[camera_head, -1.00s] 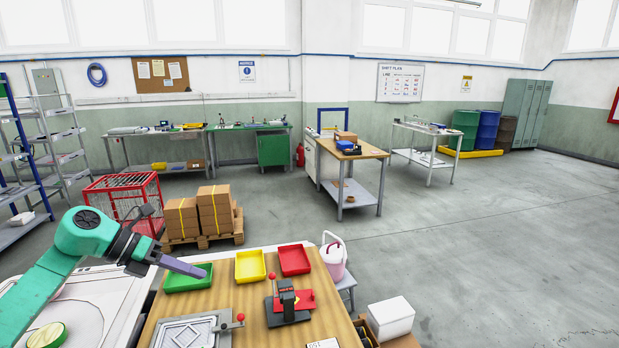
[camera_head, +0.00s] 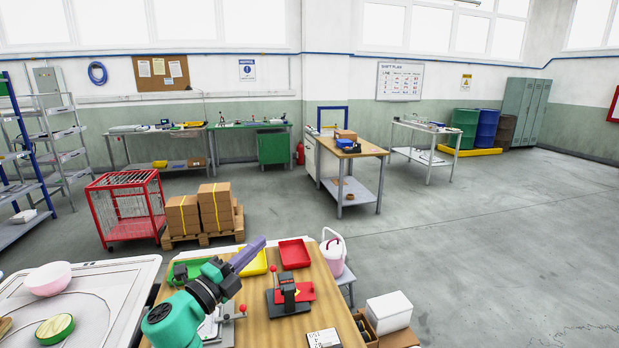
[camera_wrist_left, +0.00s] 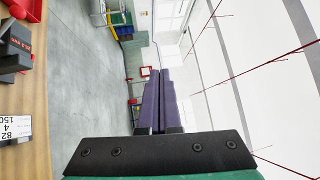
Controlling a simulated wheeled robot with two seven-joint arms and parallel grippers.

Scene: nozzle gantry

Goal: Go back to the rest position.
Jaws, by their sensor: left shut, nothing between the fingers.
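My left gripper (camera_head: 249,254) is shut and empty. In the head view its purple fingers point up and to the right, above the far part of the wooden table and in front of the yellow tray (camera_head: 253,262). In the left wrist view the two purple fingers (camera_wrist_left: 158,100) lie together, with the room and windows beyond them. My green left wrist hides part of the green tray (camera_head: 188,270) and of a grey metal plate (camera_head: 209,330). My right gripper is not in view.
The wooden table (camera_head: 262,325) also holds a red tray (camera_head: 294,253), a red and black clamp (camera_head: 289,292) and a printed card (camera_head: 323,339). A pink-and-white bucket (camera_head: 333,256) stands right of it. A white surface at left holds a pink bowl (camera_head: 48,278) and a green round object (camera_head: 55,328).

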